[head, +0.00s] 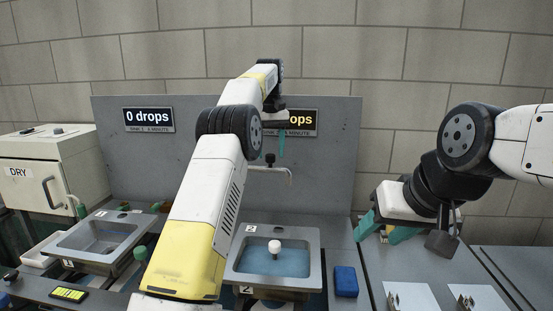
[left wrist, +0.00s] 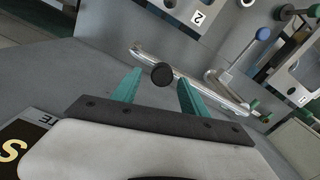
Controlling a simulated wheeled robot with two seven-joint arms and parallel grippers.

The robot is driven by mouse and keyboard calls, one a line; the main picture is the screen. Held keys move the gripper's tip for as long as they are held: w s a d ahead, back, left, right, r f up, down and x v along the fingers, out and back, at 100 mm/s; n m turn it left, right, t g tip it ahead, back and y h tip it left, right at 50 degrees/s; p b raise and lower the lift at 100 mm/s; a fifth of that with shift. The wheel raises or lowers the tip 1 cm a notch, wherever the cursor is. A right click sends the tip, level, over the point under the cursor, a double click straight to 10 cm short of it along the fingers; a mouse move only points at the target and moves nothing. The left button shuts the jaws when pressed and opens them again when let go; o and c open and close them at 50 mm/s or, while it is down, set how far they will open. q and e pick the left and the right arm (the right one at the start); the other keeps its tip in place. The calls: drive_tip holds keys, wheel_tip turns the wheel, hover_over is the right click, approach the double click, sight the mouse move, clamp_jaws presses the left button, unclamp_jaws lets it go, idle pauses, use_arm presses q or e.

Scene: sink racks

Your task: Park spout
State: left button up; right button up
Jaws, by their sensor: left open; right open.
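A thin metal spout (head: 272,170) with a black knob (head: 270,158) stands out from the grey back panel, above and behind sink 2 (head: 309,262). In the left wrist view the spout pipe (left wrist: 215,93) runs across behind the fingers, with its black knob (left wrist: 162,75) showing between them. My left gripper (left wrist: 157,84) is open and empty there; I cannot tell whether the knob is between the fingertips or beyond them. In the head view one teal finger (head: 282,145) shows near the knob. My right gripper (head: 377,240) is open and empty at the right.
Sink 2 holds blue water and a white-topped knob (head: 274,246). Sink 1 (head: 68,245) is at the left, beside the DRY cabinet (head: 40,172). A blue block (head: 345,281) lies right of sink 2. My left arm hides part of the counter between the sinks.

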use_arm(q)
drive_tip(key=shift+r, duration=0.5)
drive_tip(key=shift+s+r, duration=0.25)
drive_tip(key=shift+s, duration=0.15)
drive_tip(key=s+d+r, duration=0.1)
drive_tip(key=s+d, duration=0.1)
drive_tip(key=s, duration=1.3)
drive_tip(key=shift+r, duration=0.1)
drive_tip(key=s+a+r+m+t+h, duration=0.1)
drive_tip(key=s+a, duration=0.2)
drive_tip(key=s, duration=0.3)
drive_tip(key=s+a+r+m+t+h, duration=0.1)
drive_tip(key=s+a+t, duration=0.1)
drive_tip(key=s, duration=0.4)
drive_tip(key=s+f+t, duration=0.1)
drive_tip(key=s+f, duration=0.2)
drive_tip(key=s, duration=0.3)
drive_tip(key=s+a+f+m+t, duration=0.1)
drive_tip(key=s+f+t, duration=0.1)
drive_tip(key=s, duration=0.4)
drive_tip(key=shift+s+a+f, duration=0.25)
drive_tip(key=shift+a+f, duration=0.05)
drive_tip(key=shift+f, duration=0.35)
drive_tip(key=shift+a, duration=0.1)
